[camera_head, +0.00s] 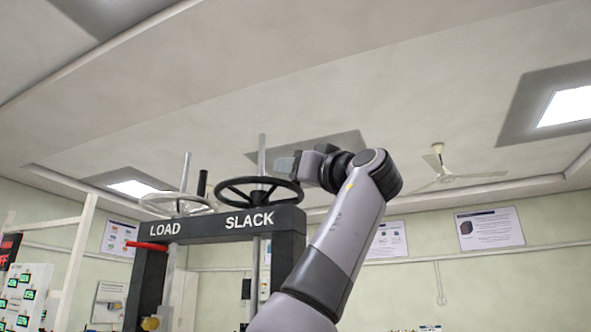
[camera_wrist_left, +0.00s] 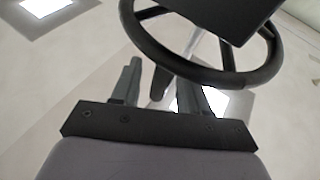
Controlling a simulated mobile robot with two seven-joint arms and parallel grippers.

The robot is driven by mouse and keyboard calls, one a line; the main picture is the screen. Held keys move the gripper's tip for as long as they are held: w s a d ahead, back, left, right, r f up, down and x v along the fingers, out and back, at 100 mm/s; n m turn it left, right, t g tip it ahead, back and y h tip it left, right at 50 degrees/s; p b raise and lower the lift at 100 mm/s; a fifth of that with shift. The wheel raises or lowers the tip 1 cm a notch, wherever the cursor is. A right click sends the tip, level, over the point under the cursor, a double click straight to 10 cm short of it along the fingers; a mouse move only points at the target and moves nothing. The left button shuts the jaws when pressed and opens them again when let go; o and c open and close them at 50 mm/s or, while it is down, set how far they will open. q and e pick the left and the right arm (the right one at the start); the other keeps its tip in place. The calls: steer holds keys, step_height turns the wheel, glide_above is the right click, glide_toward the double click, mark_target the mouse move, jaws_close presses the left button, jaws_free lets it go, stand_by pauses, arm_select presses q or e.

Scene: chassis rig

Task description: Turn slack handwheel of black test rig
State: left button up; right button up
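The black test rig (camera_head: 207,226) has a crossbeam lettered LOAD and SLACK. The black slack handwheel (camera_head: 238,203) lies flat above the SLACK lettering, with a tall metal rod through its middle. My left gripper (camera_head: 284,164) is at the far right side of this wheel, just above its rim. In the left wrist view, the handwheel (camera_wrist_left: 180,65) fills the upper right. My left gripper (camera_wrist_left: 160,90) is open there, its two fingers spread apart. A dark upright piece, seemingly a wheel handle (camera_wrist_left: 159,84), shows between the fingers, with gaps on both sides. My right gripper is out of view.
A pale load handwheel (camera_head: 170,206) with a black handle (camera_head: 202,183) stands left of the slack wheel. A red lever (camera_head: 147,246) juts from the rig's left post. A ceiling fan (camera_head: 440,172) hangs far behind.

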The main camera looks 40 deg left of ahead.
arm_select(q)
steer(key=b+v, duration=0.2)
steer(key=v, duration=0.5)
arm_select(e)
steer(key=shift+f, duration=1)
